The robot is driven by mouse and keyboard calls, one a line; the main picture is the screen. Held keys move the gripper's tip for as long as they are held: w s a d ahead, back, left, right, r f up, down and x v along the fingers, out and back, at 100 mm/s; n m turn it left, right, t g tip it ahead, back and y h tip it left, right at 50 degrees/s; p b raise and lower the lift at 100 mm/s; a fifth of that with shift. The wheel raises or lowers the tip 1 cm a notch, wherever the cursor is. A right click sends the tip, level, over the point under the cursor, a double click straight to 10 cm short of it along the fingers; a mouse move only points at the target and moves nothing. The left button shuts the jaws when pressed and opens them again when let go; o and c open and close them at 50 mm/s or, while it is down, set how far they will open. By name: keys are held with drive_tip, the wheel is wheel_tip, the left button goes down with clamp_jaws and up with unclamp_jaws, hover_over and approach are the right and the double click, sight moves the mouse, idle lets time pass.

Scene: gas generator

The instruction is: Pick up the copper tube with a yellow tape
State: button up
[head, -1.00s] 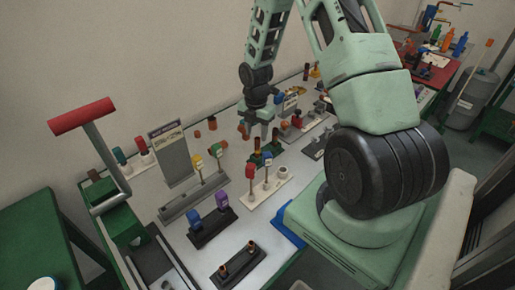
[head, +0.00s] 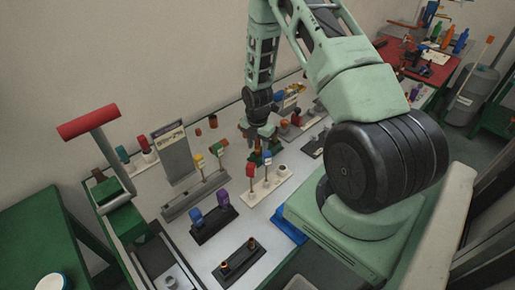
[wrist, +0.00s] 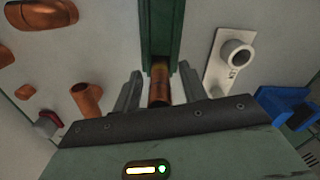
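The copper tube (wrist: 159,88) is in the wrist view, with a yellowish band at its far end, by a green holder (wrist: 160,25). My gripper (wrist: 158,90) is open, with one grey finger on each side of the tube. Gaps show between the tube and both fingers, so they look apart from it. The near end of the tube is hidden behind the gripper's dark edge.
Several loose copper fittings (wrist: 86,98) lie left of my gripper. A white block with a round socket (wrist: 234,56) and a blue part (wrist: 290,105) are to the right. Racks with coloured-handled parts (head: 212,222) and a grey upright block (head: 175,158) stand nearer on the bench.

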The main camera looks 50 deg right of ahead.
drive_tip(key=c, duration=0.7)
drive_tip(key=shift+c, duration=0.2)
drive_tip(key=shift+r, duration=0.1)
